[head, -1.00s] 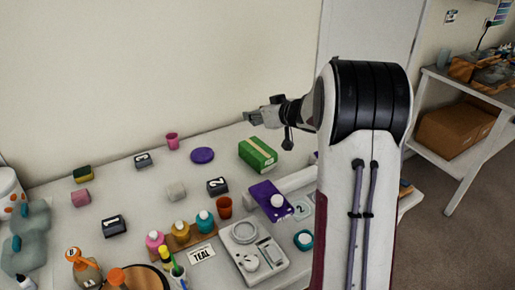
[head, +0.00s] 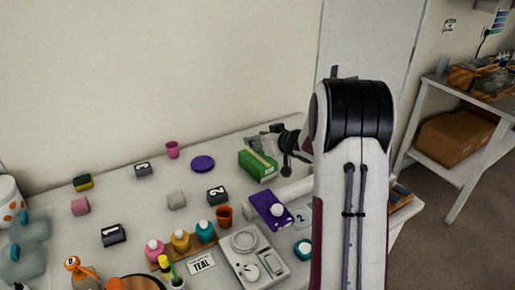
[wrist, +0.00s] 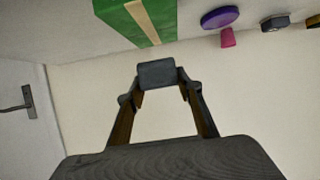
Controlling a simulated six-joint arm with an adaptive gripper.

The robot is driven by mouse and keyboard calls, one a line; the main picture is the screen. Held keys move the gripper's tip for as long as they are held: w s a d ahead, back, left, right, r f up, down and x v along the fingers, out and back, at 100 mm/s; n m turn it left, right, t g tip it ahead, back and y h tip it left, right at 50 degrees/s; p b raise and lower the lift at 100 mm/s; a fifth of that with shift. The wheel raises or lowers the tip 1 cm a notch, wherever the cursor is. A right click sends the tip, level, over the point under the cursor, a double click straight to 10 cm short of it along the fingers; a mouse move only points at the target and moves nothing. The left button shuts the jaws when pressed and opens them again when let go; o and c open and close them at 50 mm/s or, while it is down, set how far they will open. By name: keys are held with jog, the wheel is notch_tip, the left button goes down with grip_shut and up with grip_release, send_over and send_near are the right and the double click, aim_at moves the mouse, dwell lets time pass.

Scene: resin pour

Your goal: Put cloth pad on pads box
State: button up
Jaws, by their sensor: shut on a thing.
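My gripper (head: 264,141) is behind and above the green box with a pale stripe (head: 257,164), which looks like the pads box. The green box also shows at the top of the wrist view (wrist: 140,20). In the wrist view, my gripper's fingers (wrist: 157,88) are closed in around a small dark grey block (wrist: 157,74) at their tips, which looks like the cloth pad. The pad is held clear of the box. In the head view my arm partly hides it, and I cannot make out its shape there.
A purple box (head: 266,208) with a white knob, a purple disc (head: 203,163) and a pink cup (head: 172,150) stand near the green box. The wall is close behind.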

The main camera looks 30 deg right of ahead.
aim_at(257, 148)
jog(key=shift+f, duration=0.1)
jog(key=shift+f, duration=1.8)
jog(key=shift+f, duration=0.15)
jog(key=o, duration=1)
jog(key=shift+o, duration=0.2)
jog(key=shift+r, duration=0.2)
jog(key=v, duration=1.2)
